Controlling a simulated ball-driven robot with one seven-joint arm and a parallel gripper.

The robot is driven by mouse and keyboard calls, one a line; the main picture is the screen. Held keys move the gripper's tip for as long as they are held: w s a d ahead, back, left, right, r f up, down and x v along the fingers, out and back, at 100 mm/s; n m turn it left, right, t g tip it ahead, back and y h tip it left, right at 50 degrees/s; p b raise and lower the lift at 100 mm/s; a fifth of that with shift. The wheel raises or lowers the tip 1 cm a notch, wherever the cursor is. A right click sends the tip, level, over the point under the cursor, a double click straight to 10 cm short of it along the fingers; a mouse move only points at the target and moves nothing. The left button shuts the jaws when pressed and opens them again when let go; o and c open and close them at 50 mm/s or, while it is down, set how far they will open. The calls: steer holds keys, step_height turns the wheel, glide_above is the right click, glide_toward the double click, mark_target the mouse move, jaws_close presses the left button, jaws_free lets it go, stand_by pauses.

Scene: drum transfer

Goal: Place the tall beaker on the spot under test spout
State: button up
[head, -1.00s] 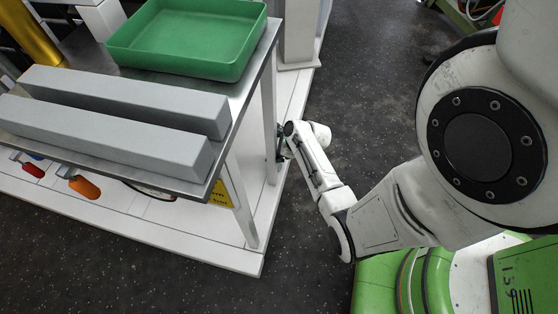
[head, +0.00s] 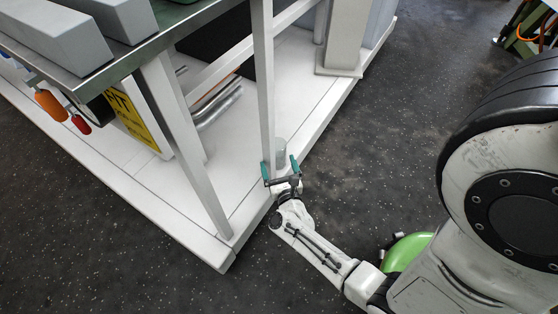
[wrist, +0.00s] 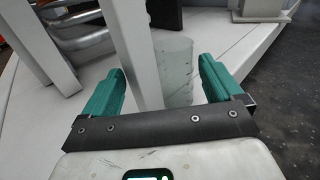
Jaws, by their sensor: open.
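A grey, translucent-looking cylinder, likely the tall beaker (head: 280,150), stands upright on the white base platform beside a table leg. It also shows in the wrist view (wrist: 178,75), just beyond my fingers. My gripper (head: 280,168) has green fingers spread apart with nothing held. In the wrist view my gripper (wrist: 161,75) faces the beaker, which is nearer the right finger. The pale table leg (wrist: 142,50) stands left of the beaker, between the fingers in the picture. Whether a finger touches the leg I cannot tell. I cannot make out the test spout or its spot.
The metal table (head: 160,45) stands on the white base platform (head: 150,185), with grey bars (head: 55,35) on top. Its front leg (head: 185,145) is close to my gripper's left. Bent metal pipes (head: 215,105) lie beneath. Dark floor (head: 420,130) is clear to the right.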

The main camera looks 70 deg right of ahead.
mark_target(278, 152)
steer(key=shift+s+d+f+m, duration=0.15)
steer(key=shift+s+m, duration=0.15)
steer(key=shift+m, duration=0.1)
steer(key=b+x, duration=0.1)
steer(key=x, duration=0.4)
steer(key=shift+s+d, duration=0.15)
steer(key=shift+d, duration=0.05)
steer(key=shift+s+d+r+b+x, duration=0.15)
steer(key=shift+b+x, duration=0.15)
steer(key=shift+x, duration=0.6)
steer(key=shift+s+d+r+b+x, duration=0.15)
steer(key=shift+b+x, duration=0.1)
steer(key=shift+x, duration=0.65)
steer(key=shift+s+b+x, duration=0.1)
steer(key=shift+b+x, duration=0.2)
steer(key=shift+x, duration=0.6)
steer(key=shift+c, duration=0.4)
steer(key=c, duration=1.4)
steer(key=shift+o, duration=0.2)
steer(key=shift+r, duration=0.15)
